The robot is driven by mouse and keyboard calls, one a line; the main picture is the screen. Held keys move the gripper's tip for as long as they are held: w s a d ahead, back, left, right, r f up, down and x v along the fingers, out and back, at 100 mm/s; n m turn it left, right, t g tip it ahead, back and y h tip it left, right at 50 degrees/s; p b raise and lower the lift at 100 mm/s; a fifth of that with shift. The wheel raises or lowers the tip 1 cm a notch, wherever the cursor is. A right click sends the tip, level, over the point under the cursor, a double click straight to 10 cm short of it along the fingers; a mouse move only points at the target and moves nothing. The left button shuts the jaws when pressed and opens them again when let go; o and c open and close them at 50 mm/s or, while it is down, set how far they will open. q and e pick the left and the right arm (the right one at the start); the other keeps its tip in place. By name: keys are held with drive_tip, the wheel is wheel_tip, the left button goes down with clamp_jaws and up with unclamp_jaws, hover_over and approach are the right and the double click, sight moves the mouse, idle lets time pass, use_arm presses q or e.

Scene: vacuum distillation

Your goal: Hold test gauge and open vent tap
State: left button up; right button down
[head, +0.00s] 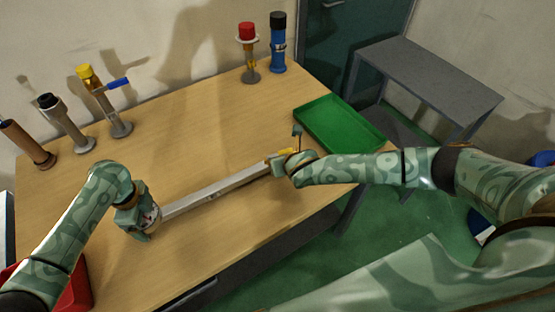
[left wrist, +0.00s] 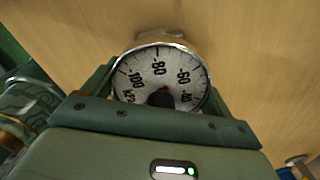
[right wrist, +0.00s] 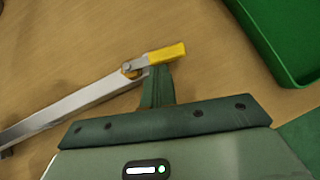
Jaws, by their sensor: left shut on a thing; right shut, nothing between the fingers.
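The test gauge (left wrist: 160,72), a round white dial with a metal rim, sits between the fingers of my left gripper (head: 141,212). That gripper is shut on it at the near left end of a long silver bar (head: 215,191). The vent tap (right wrist: 158,57) has a yellow lever and sits at the bar's other end; the lever also shows in the head view (head: 287,151). My right gripper (right wrist: 157,88) is shut and empty, its fingers right beside the lever. I cannot tell whether they touch it.
A green tray (head: 340,125) lies at the table's right side. Upright fittings with yellow (head: 103,103), black (head: 64,124), red (head: 248,52) and blue (head: 278,45) parts stand along the back and left. A red bin (head: 76,290) is at lower left.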

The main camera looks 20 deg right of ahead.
drive_tip(key=s, duration=0.3)
drive_tip(key=shift+s+f, duration=0.1)
drive_tip(key=shift+s, duration=0.1)
drive_tip(key=v, duration=1)
drive_tip(key=shift+s+d, duration=0.25)
drive_tip(key=shift+d, duration=0.05)
use_arm(q)
drive_tip(key=o, duration=1.3)
drive_tip(key=shift+o, duration=0.2)
drive_tip(key=shift+r, duration=0.1)
wheel_tip(320, 180, up, 12)
drive_tip(key=shift+f, duration=0.1)
